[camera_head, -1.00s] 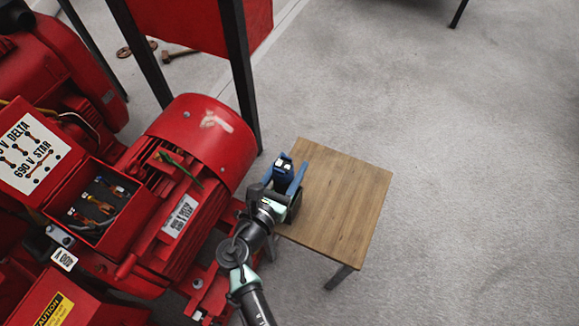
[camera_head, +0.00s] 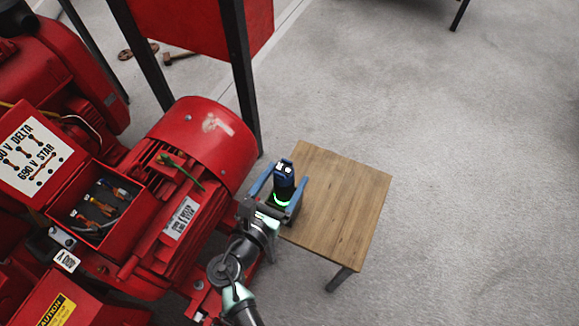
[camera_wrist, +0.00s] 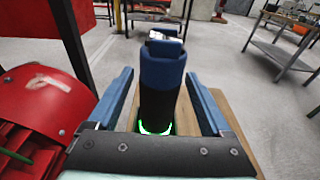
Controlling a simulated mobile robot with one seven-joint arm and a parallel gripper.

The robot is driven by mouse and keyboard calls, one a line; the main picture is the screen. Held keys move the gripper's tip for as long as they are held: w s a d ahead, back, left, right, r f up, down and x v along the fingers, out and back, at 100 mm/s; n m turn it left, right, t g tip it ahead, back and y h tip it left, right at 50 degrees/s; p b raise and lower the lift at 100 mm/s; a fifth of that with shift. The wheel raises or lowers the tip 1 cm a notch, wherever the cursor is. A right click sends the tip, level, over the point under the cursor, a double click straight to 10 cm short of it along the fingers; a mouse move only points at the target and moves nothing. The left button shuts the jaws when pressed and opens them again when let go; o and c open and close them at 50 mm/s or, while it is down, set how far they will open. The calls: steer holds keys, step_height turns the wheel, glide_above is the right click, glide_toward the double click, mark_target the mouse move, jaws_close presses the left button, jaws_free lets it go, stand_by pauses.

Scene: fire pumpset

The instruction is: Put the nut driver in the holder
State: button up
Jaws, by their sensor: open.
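My gripper (camera_head: 279,191) is open over the left side of a small wooden table, with its two blue fingers apart. A blue and black cylindrical thing (camera_head: 284,180) stands upright between the fingers, with a whitish top and a glowing green ring low down. In the wrist view this cylindrical thing (camera_wrist: 160,85) is in the middle, with gaps to the finger on each side. I cannot tell whether it is the nut driver or the holder. Its base is partly hidden by my gripper. I cannot surely make out a second task object.
The wooden table (camera_head: 343,205) is bare on its right side. A red motor (camera_head: 205,135) stands close on the left, with a thin green thing (camera_head: 182,171) on it. A dark post (camera_head: 241,80) rises behind. The grey floor at right is clear.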

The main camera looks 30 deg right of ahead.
steer(key=p+v, duration=0.1)
steer(key=v, duration=0.8)
